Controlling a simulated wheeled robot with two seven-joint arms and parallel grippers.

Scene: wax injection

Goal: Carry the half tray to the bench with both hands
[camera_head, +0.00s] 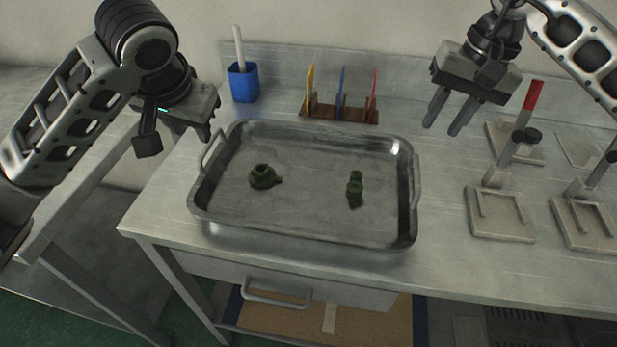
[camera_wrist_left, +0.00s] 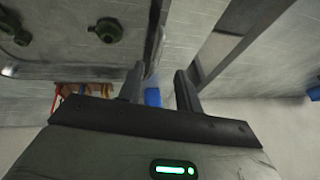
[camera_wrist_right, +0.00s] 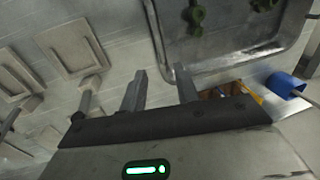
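The half tray (camera_head: 310,228) is a shallow metal tray with a handle at each short end. My left gripper (camera_head: 205,138) is open and empty, above and behind the tray's left handle (camera_head: 213,147). My right gripper (camera_head: 444,122) is open and empty, above the bench to the right of the tray's back right corner, apart from the right handle (camera_head: 416,180). Both wrist views show empty fingers near the tray's edge.
A blue cup (camera_head: 243,84) with a white stick and a wooden rack (camera_head: 340,113) with yellow, blue and red tools stand behind the tray. Clamp fixtures (camera_head: 500,213) fill the right side. A drawer handle (camera_head: 277,300) sits below the bench's front edge.

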